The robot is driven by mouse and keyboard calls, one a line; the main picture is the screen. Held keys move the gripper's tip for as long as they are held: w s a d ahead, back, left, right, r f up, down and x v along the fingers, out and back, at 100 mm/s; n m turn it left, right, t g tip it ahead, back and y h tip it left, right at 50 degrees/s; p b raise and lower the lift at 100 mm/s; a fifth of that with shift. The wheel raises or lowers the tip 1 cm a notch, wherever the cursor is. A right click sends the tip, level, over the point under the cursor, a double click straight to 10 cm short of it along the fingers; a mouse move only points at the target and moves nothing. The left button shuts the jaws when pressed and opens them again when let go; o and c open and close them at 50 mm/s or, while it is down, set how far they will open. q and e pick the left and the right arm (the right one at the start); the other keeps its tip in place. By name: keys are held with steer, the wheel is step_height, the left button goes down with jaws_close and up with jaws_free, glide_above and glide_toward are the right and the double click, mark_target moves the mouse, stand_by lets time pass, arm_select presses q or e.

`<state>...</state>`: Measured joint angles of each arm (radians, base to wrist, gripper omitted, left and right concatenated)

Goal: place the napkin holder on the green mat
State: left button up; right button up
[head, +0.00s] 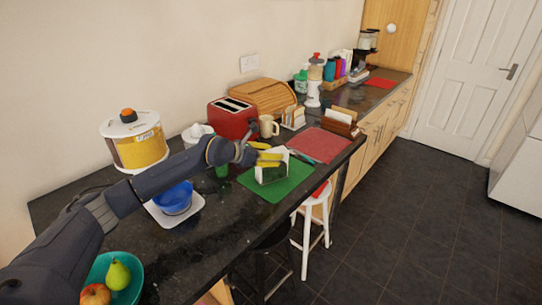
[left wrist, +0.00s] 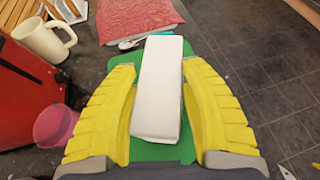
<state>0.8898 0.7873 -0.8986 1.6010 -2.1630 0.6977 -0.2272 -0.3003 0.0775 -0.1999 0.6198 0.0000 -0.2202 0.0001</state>
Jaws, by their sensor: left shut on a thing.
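My right gripper is not in view.
A red mat (head: 318,146) lies just beyond the green mat. A red toaster (head: 232,118) and a beige mug (head: 267,127) stand towards the wall. A blue bowl (head: 173,198) is nearer. A white stool (head: 314,212) stands by the counter's front edge.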

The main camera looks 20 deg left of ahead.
arm_select(q)
steer(key=o, duration=1.4)
steer(key=shift+f, duration=0.1)
steer(key=shift+o, duration=0.2)
steer(key=v, duration=1.2)
